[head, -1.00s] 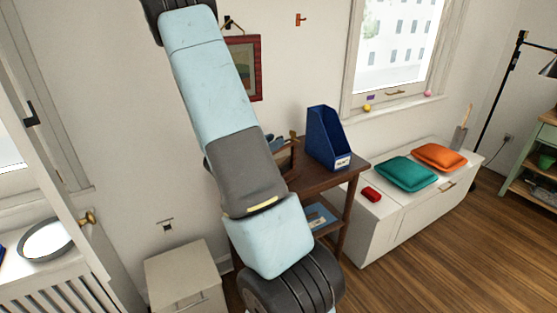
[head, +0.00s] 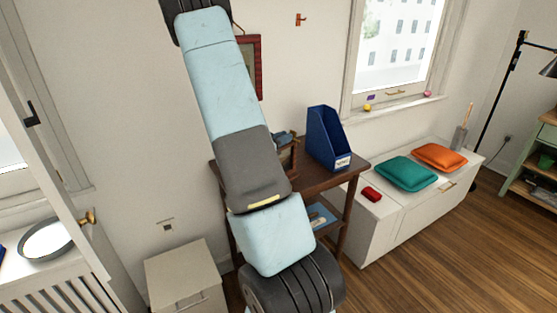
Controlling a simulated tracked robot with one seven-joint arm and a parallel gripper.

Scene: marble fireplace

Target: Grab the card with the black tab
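I cannot make out a card with a black tab in the head view. My arm (head: 218,85) crosses the picture from the bottom middle to the top left and hides part of the wall and the dark wooden table (head: 325,178). My gripper is out of view. A blue upright file holder (head: 326,140) with a pale label stands on the table. A flat blue item with a pale patch (head: 322,216) lies on the table's lower shelf; I cannot tell what it is.
A white chest (head: 405,215) holds a red item (head: 371,194), a green cushion (head: 406,173) and an orange cushion (head: 440,156). A white cabinet (head: 185,275) stands left of the table. Wooden floor (head: 450,260) is clear at right.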

